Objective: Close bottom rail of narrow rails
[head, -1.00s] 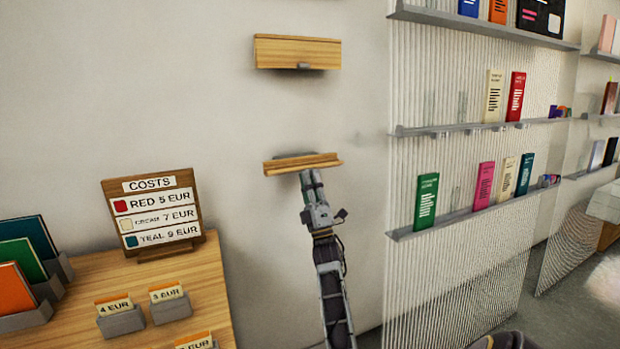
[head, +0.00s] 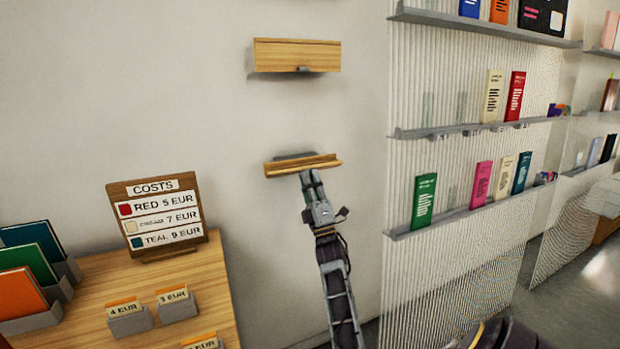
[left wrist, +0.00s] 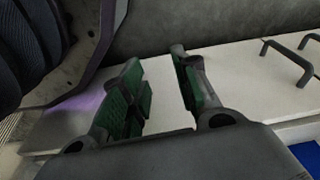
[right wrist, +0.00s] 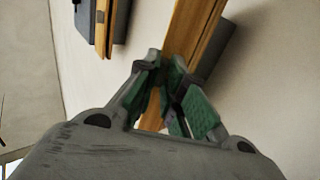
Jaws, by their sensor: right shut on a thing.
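The bottom narrow rail (head: 322,161) is a wooden piece with a grey part behind it, low on the pale wall in the head view. Its front board appears tilted outward. My right gripper (head: 307,174) reaches it from below. In the right wrist view, my right gripper (right wrist: 165,68) is shut on the wooden board (right wrist: 196,25) of the bottom rail. The top narrow rail (head: 297,55) hangs above, with its wooden front facing out and a small grey tab below. My left gripper (left wrist: 160,92) is open and empty in the left wrist view.
A wooden table (head: 208,287) with a costs sign (head: 160,218), price cards and booklets stands at the left. Ribbed panels with grey shelves (head: 475,212) of booklets stand at the right. The wall between the two rails is clear.

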